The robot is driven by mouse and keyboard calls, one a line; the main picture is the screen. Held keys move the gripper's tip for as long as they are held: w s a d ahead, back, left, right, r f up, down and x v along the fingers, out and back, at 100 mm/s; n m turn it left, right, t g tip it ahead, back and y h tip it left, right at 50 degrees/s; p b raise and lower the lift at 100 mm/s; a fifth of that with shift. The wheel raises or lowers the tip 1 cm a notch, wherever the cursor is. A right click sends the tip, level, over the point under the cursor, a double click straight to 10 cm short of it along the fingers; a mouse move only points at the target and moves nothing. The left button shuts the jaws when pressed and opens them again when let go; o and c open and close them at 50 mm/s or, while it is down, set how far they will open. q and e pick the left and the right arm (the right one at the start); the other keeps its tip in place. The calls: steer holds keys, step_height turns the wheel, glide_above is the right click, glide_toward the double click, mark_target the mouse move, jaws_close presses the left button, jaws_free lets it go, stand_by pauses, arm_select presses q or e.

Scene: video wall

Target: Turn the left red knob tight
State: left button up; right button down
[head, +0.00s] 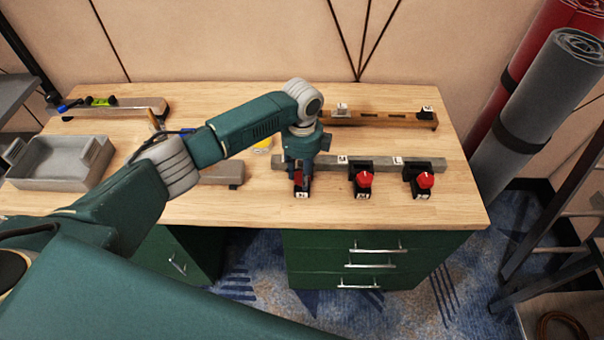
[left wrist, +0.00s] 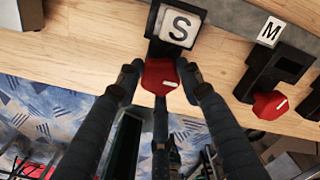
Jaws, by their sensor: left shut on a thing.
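Three black clamps with red knobs sit along a grey bar (head: 323,162) at the front of the workbench. The left red knob (left wrist: 160,76) is below a black block with a white S tile (left wrist: 178,26). My left gripper (head: 300,178) reaches down over this left clamp and mostly hides its knob in the head view. In the left wrist view its fingers (left wrist: 160,80) close around the left red knob from both sides. The middle red knob (head: 364,179) and the right red knob (head: 426,180) stand free. My right gripper is out of view.
A wooden rail (head: 380,119) lies behind the grey bar. A grey tray (head: 60,163) stands at the left, with a level and small tools (head: 100,101) behind it. Green drawers (head: 375,265) are below the bench top. Rolled mats (head: 545,100) lean at the right.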

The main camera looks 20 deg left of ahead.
arm_select(q)
steer(key=shift+w+r+m, duration=0.1)
steer(key=shift+m, duration=1)
steer(key=o, duration=1.1)
steer(key=shift+o, duration=0.2)
steer(key=shift+r, duration=0.1)
step_height(320, 180, up, 12)
